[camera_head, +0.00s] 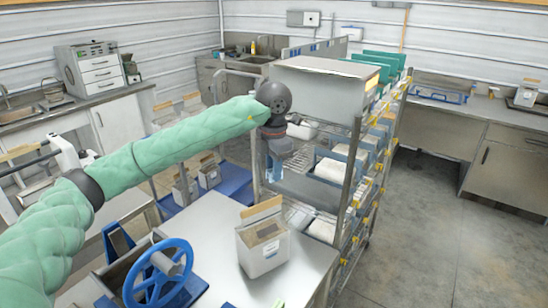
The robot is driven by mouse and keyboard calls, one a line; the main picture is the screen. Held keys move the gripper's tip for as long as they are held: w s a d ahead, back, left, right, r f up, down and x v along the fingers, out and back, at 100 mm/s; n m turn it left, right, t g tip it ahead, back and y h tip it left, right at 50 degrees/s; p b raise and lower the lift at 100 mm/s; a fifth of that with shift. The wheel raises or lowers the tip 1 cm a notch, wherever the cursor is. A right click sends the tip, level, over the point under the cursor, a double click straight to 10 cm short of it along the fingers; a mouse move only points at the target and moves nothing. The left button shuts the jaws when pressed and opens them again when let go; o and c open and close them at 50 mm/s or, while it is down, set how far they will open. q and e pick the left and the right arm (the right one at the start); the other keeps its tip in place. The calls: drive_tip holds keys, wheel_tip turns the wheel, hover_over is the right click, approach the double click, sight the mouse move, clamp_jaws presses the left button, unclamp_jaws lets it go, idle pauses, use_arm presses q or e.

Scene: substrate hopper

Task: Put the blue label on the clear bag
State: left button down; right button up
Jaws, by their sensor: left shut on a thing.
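My left gripper (274,158) reaches in from the left on a green-sleeved arm and points down in front of the metal shelf rack. It is shut on a small light-blue piece (273,174), which looks like the blue label; it is small and partly hidden by the fingers. Whitish bags (329,170) lie in trays on the rack, to the right of the gripper and apart from it. I cannot tell which of them, if any, is the clear bag. My right gripper is not in view.
The metal rack (352,185) stands just beyond the near table (205,232). On that table are an open white box (263,247) and a blue handwheel (158,272). A blue platform (232,180) lies behind. Open floor (430,230) is at the right.

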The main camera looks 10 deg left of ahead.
sight(274, 201)
use_arm(q)
drive_tip(key=shift+w+r, duration=0.1)
drive_tip(key=shift+r, duration=0.1)
drive_tip(key=shift+f, duration=1.35)
drive_tip(key=shift+f+b, duration=0.3)
drive_tip(key=shift+f, duration=0.85)
drive_tip(key=shift+f+b, duration=0.35)
drive_tip(key=shift+f, duration=0.15)
drive_tip(key=shift+f+b, duration=0.35)
drive_tip(key=shift+b, duration=0.05)
drive_tip(key=shift+f+b, duration=0.35)
drive_tip(key=shift+b, duration=0.05)
drive_tip(key=shift+f+b, duration=0.3)
drive_tip(key=shift+b, duration=0.05)
drive_tip(key=shift+f+b, duration=0.3)
drive_tip(key=shift+b, duration=0.05)
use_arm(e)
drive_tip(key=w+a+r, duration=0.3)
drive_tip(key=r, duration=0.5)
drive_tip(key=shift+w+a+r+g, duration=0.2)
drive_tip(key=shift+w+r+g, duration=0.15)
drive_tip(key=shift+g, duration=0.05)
